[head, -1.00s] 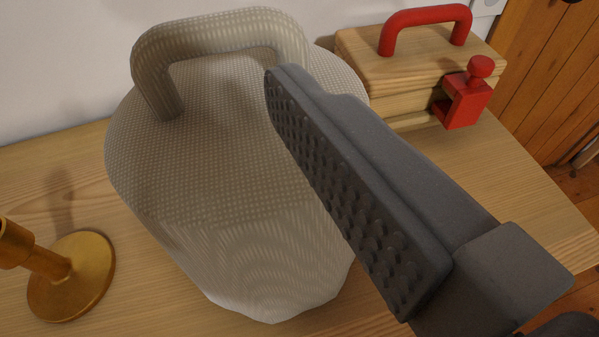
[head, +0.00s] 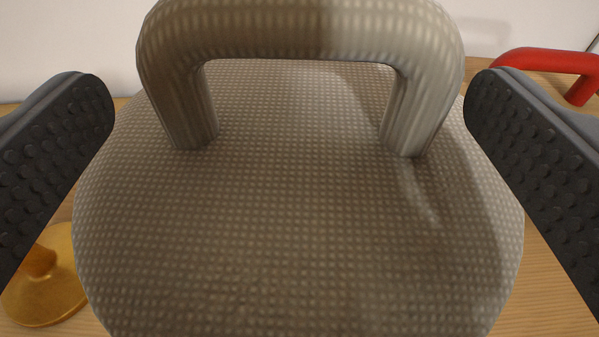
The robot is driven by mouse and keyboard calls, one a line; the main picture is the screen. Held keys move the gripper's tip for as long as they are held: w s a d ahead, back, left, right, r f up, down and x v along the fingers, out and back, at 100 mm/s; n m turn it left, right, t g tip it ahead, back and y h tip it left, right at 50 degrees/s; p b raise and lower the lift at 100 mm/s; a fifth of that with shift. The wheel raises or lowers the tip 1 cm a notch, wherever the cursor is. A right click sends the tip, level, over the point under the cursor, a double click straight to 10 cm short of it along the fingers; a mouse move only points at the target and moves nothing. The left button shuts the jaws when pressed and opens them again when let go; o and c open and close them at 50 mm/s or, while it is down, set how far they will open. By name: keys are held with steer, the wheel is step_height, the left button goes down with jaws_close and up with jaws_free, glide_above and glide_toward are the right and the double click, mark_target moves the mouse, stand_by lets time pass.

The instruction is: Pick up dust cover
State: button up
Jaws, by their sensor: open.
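The dust cover (head: 300,230) is a grey-beige dotted cloth shape with a thick arched handle (head: 300,32) on top. It fills the middle of the view and stands on a wooden table. My gripper (head: 290,95) is open, with one dark studded finger on the left and one on the right. The fingers stand either side of the cover and its handle in the picture, and nothing is held between them. How far the handle lies beyond the fingertips is hard to tell.
A brass base (head: 45,285) stands at lower left, partly behind the left finger. A red handle (head: 550,62) shows at upper right behind the right finger. Bare wooden table (head: 555,285) shows at lower right. A pale wall (head: 80,40) is behind.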

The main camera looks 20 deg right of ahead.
mark_target(296, 100)
steer(key=shift+f+x, duration=0.2)
steer(key=shift+x, duration=2.55)
steer(key=shift+s+d, duration=0.1)
steer(key=shift+s, duration=0.05)
steer(key=c, duration=1.1)
steer(key=shift+r, duration=0.1)
steer(key=shift+c, duration=0.2)
